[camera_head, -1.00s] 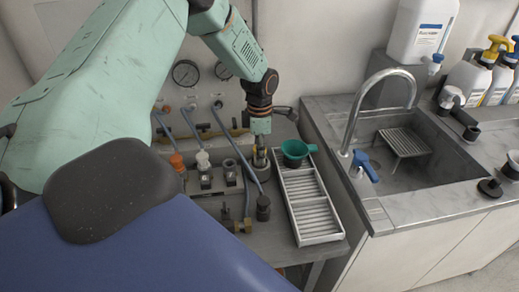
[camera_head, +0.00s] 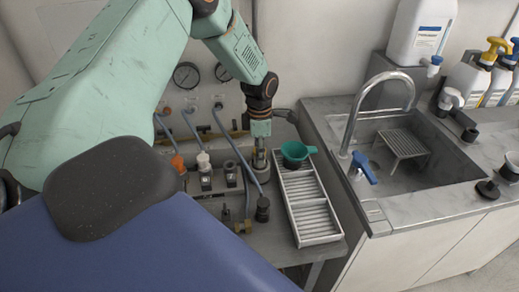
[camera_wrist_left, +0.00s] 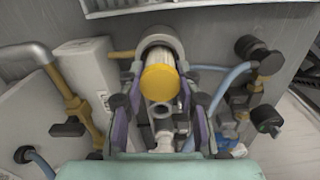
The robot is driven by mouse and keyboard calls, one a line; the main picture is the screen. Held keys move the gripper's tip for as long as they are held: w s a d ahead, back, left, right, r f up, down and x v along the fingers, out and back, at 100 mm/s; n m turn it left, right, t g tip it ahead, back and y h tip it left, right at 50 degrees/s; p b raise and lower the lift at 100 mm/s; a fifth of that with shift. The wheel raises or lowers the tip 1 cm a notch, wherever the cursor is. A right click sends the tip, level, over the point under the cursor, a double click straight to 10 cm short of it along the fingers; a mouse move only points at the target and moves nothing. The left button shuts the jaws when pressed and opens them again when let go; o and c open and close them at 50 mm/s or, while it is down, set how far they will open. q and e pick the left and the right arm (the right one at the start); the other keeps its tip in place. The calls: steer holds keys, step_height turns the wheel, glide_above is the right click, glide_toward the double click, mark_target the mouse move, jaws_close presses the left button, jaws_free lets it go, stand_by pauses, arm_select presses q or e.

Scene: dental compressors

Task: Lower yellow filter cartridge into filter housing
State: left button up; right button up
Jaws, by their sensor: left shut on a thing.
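The filter cartridge (camera_wrist_left: 160,82) shows a round yellow end and a pale body in the left wrist view. It lies between the two fingers of my left gripper (camera_wrist_left: 161,104), which is shut on it. The far part of its body reaches into the grey round rim of the filter housing (camera_wrist_left: 159,37); how deep it sits is hidden. In the head view, my left gripper (camera_head: 260,144) points down over the housing (camera_head: 262,168) on the bench, and the cartridge is mostly hidden by the fingers. My right gripper is not in view.
A green funnel (camera_head: 296,151) sits on the slatted white tray (camera_head: 318,239) just right of the gripper. Valves and hoses (camera_head: 205,170) crowd the left side. A dark-capped fitting (camera_head: 263,208) stands in front. The sink (camera_head: 395,165) is farther right.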

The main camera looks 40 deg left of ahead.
arm_select(q)
steer(key=shift+f, duration=0.15)
steer(key=shift+f+b, duration=0.4)
steer(key=shift+f, duration=0.25)
steer(key=o, duration=1.2)
steer(key=shift+o, duration=0.2)
steer(key=shift+r, duration=0.1)
step_height(320, 180, up, 12)
